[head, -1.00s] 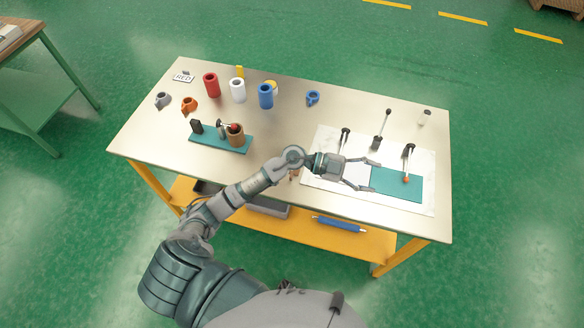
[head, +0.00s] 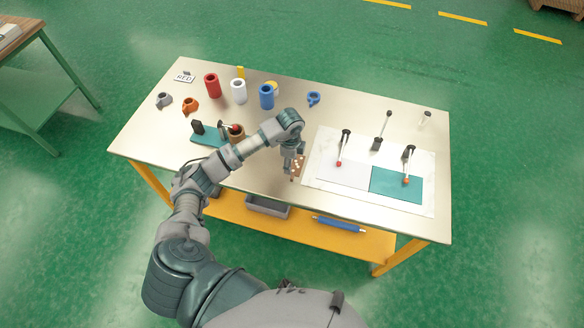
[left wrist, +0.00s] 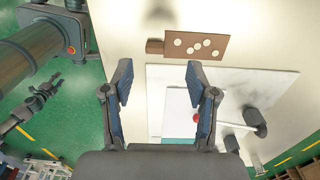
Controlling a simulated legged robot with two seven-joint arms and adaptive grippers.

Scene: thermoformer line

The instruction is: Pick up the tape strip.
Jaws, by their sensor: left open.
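A brown strip with several pale dots (head: 299,167), which I take for the tape strip, lies near the table's front edge, left of the marble board. In the left wrist view the dotted strip (left wrist: 209,46) lies flat, with a small darker brown piece (left wrist: 155,46) at its left end. My left gripper (head: 291,172) points down beside it and partly hides it. In the left wrist view my left gripper (left wrist: 158,75) is open and empty, its fingertips short of the strip in the picture. What looks like my right gripper (left wrist: 42,93) shows small at the left.
The marble board (head: 313,173) holds a white sheet (head: 343,175), a teal sheet (head: 398,188) and clamps with red tips. A teal base (head: 207,137) with a brown cup stands to the left. Red, white and blue cylinders stand behind.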

